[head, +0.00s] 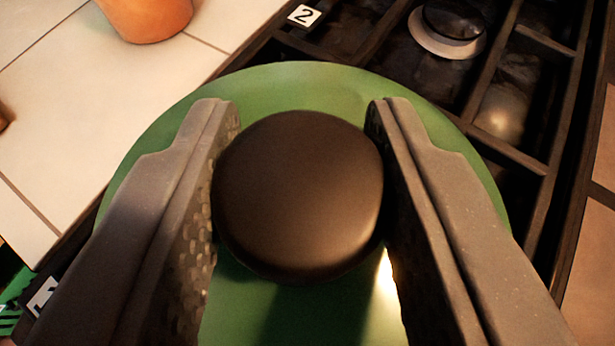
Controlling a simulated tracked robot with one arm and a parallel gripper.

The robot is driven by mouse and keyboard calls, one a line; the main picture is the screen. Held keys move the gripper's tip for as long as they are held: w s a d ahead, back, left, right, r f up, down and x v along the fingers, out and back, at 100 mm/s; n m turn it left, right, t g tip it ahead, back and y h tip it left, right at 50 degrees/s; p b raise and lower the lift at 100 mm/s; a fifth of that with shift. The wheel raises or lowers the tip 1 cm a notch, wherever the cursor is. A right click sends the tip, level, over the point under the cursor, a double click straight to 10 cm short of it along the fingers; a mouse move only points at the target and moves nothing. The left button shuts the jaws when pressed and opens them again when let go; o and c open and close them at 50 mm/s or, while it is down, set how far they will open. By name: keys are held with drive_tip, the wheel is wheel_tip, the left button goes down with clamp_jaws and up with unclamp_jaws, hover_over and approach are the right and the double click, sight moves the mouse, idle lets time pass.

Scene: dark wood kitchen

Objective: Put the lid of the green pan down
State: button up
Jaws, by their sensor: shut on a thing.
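The green lid (300,85) fills the middle of the head view, with a round dark knob (298,195) on top. My gripper (305,125) is shut on the knob, one finger on each side of it. The lid covers part of the dark stove (500,150). The pan is not visible, and I cannot tell whether the lid rests on something or hangs above the stove.
A stove burner (450,28) shows at the upper right among dark grate bars. A white tag with a 2 (304,15) lies at the stove's edge. An orange pot (146,15) stands on the tiled counter (110,100) at the upper left, which has free room. A green striped item (14,300) shows at the lower left.

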drive_tip(key=shift+f, duration=0.45)
drive_tip(key=o, duration=1)
drive_tip(key=shift+r, duration=0.15)
drive_tip(key=shift+r, duration=0.3)
drive_tip(key=p+v, duration=0.1)
drive_tip(key=v, duration=1.1)
drive_tip(key=shift+p, duration=0.35)
drive_tip(key=shift+r, duration=0.15)
